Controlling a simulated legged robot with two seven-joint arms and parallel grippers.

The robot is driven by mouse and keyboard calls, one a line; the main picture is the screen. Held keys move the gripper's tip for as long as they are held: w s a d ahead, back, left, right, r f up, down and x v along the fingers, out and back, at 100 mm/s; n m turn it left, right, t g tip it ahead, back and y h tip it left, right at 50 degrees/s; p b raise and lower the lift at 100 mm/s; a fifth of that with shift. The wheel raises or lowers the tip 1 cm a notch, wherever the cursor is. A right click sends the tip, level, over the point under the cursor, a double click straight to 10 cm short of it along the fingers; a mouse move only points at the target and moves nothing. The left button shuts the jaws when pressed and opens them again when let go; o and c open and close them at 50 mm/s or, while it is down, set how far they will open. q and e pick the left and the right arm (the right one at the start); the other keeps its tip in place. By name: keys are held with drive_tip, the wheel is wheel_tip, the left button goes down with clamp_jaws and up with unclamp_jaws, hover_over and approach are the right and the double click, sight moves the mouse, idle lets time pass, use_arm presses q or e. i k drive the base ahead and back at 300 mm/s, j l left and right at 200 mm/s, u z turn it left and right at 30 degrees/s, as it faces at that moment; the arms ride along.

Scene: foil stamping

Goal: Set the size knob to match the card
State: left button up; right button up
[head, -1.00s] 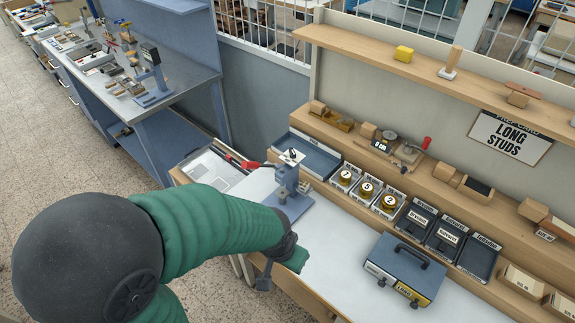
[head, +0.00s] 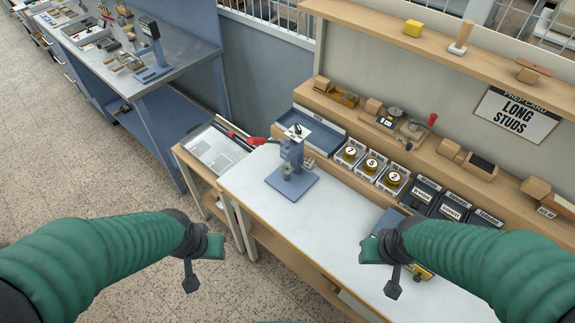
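The card (head: 515,112) hangs on the back board at the upper right and reads "LONG STUDS" in black on white. A blue-grey case (head: 388,222) stands on the white bench. My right arm covers most of it, including its front, so no size knob can be made out. Part of its yellow label (head: 420,271) shows below my arm. My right gripper (head: 378,250) is in front of the case; I cannot tell if they touch. My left gripper (head: 213,246) is over the floor, left of the bench. I cannot see whether either gripper is open.
A blue press (head: 292,165) with a red-ended lever stands on the bench's left part. Behind are numbered bins (head: 371,165) and dark labelled trays (head: 452,208). A side table (head: 213,150) stands left of the bench. The white bench top (head: 318,228) between press and case is clear.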

sight(298, 131)
drive_tip(key=z, duration=1.4)
drive_tip(key=j+u, duration=0.1)
drive_tip(key=u, duration=0.9)
drive_tip(key=i+u, duration=0.15)
drive_tip(key=u, duration=0.35)
drive_tip(key=i+j+u, duration=0.1)
drive_tip(key=i, duration=0.25)
